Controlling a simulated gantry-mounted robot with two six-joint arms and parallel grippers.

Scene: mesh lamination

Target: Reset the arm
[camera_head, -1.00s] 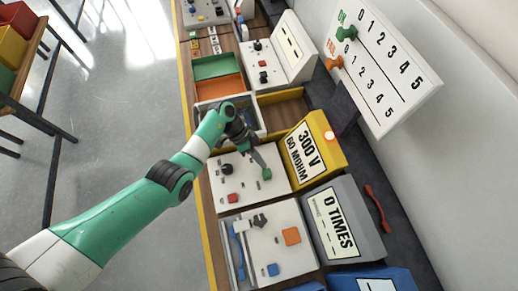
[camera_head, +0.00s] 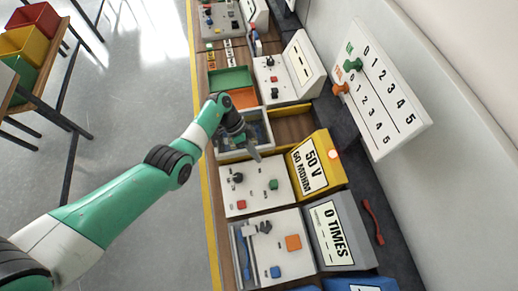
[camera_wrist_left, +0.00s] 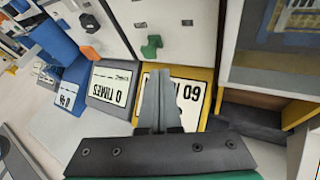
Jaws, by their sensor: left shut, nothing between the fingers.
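My left arm (camera_head: 125,192), green and white, reaches in from the left in the head view. Its dark gripper (camera_head: 255,155) is shut and empty, above the far edge of the white panel (camera_head: 240,204) with a black knob, a green button (camera_head: 273,184) and a red button (camera_head: 241,204). In the left wrist view the shut fingers (camera_wrist_left: 160,75) stand in front of the yellow meter (camera_wrist_left: 205,75). In the head view that yellow meter (camera_head: 337,150) reads "50 V, 60 MOHM". My right gripper is not in view.
A grey box (camera_head: 365,240) reading "0 TIMES" stands beside a panel with orange and blue buttons (camera_head: 293,242). Green (camera_head: 230,79) and orange trays lie farther back. A number board (camera_head: 385,90) with pegs leans at the wall.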

